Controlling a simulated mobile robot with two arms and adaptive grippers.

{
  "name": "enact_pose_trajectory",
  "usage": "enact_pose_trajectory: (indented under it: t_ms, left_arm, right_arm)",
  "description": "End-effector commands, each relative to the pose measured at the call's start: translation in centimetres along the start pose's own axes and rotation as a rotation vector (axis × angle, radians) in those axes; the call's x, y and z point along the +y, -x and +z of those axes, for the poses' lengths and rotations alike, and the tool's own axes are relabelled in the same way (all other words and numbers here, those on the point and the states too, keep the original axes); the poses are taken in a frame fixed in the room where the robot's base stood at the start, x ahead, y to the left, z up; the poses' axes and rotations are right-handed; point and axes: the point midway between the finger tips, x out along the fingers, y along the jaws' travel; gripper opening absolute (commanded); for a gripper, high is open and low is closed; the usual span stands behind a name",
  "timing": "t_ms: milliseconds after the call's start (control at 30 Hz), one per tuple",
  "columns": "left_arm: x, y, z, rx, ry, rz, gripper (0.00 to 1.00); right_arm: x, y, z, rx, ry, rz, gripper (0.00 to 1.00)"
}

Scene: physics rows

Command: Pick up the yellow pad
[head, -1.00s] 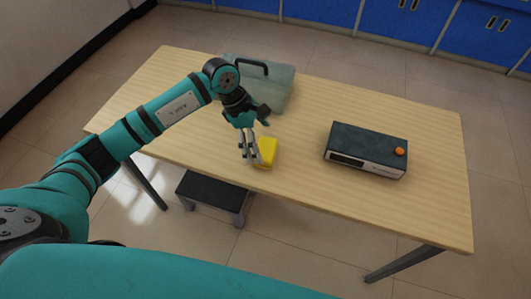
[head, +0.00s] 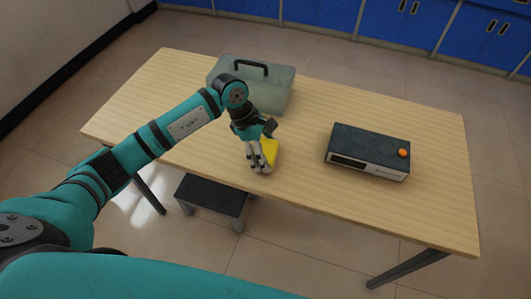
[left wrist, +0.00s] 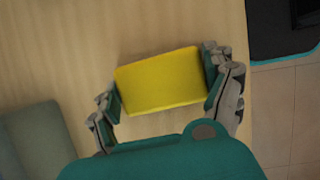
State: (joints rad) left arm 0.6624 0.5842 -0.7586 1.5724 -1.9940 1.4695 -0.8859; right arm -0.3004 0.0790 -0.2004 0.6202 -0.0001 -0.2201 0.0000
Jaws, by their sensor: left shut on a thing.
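The yellow pad (head: 271,151) is a small block near the front edge of the wooden table, left of the table's middle. My left gripper (head: 260,168) is around it and partly covers it in the head view. In the left wrist view the yellow pad (left wrist: 160,80) sits between the two fingers of my left gripper (left wrist: 168,92), which are shut on it from both sides. Whether the pad is clear of the tabletop cannot be told. My right gripper is not in view.
A translucent greenish box (head: 281,85) with a black handle stands behind my left gripper. A dark device (head: 368,150) with an orange knob (head: 403,153) is to the right. A dark stool (head: 212,194) stands below the front edge.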

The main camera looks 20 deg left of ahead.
Motion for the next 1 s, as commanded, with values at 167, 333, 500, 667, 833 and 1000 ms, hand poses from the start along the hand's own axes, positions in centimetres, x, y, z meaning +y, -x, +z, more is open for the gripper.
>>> enact_pose_trajectory:
  t_ms: [167, 333, 500, 667, 833, 1000]
  left_arm:
    - [0.0, 0.0, 0.0, 0.001, 0.000, -0.001, 0.53]
    - [0.0, 0.5, 0.2, 0.001, 0.000, 0.000, 0.53]
    - [0.0, 2.2, 0.8, 0.002, 0.000, 0.001, 0.53]
    - [-0.9, 3.6, 1.6, 0.002, -0.001, -0.003, 0.53]
    - [-4.9, 3.7, 2.4, 0.003, -0.004, -0.004, 0.53]
    - [-9.6, 3.6, 3.3, 0.002, -0.003, -0.005, 0.53]
  right_arm:
    - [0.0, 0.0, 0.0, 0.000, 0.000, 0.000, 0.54]
    - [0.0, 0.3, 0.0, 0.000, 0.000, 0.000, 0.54]
    - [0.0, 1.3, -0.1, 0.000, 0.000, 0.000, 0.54]
    - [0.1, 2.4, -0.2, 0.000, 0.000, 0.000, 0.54]
    - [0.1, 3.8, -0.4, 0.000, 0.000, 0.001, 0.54]
    - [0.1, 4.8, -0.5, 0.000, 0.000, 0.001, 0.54]
